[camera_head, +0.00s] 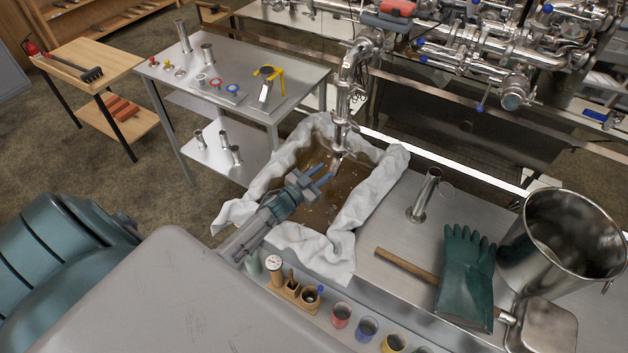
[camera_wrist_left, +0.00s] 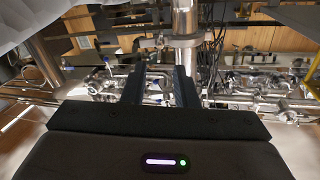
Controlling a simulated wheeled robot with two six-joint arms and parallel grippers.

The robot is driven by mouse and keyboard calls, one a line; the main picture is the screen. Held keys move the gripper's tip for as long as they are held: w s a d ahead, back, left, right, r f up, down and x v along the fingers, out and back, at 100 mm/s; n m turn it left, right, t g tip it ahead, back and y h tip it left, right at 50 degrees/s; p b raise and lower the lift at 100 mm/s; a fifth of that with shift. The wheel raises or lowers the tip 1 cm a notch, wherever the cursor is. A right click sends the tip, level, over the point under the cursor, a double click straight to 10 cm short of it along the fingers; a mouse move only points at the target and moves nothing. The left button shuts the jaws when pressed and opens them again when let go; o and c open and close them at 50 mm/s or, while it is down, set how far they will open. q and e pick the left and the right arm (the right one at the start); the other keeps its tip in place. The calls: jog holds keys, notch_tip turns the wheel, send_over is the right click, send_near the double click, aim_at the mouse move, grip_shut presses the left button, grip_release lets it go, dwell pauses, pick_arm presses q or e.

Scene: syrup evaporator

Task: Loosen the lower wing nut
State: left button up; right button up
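A steel pipe (camera_head: 343,105) bends down from the pipework and ends above a cloth-lined basin (camera_head: 318,190) of brown liquid. Clamp bands sit along it; the lower one (camera_head: 341,124) is small, and I cannot make out its wing nut. My left gripper (camera_head: 322,174) is over the basin, beside and below the pipe's lower end, with its two fingers apart and nothing between them. In the left wrist view the open fingers (camera_wrist_left: 159,88) point toward the pipe (camera_wrist_left: 185,22) and a clamp (camera_wrist_left: 168,42) on it, with a visible gap. My right gripper is not in view.
White cloth (camera_head: 372,195) drapes the basin rim. A steel side table (camera_head: 225,60) with fittings stands at the back left. A green glove (camera_head: 466,275), a wooden-handled tool (camera_head: 405,266) and a steel pot (camera_head: 560,245) are on the right. Colored cups (camera_head: 341,314) line the front.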

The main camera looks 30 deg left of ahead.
pick_arm(q)
jog(key=s, duration=0.3)
jog(key=shift+s+a, duration=0.2)
jog(key=shift+a, duration=0.1)
dwell(1.1)
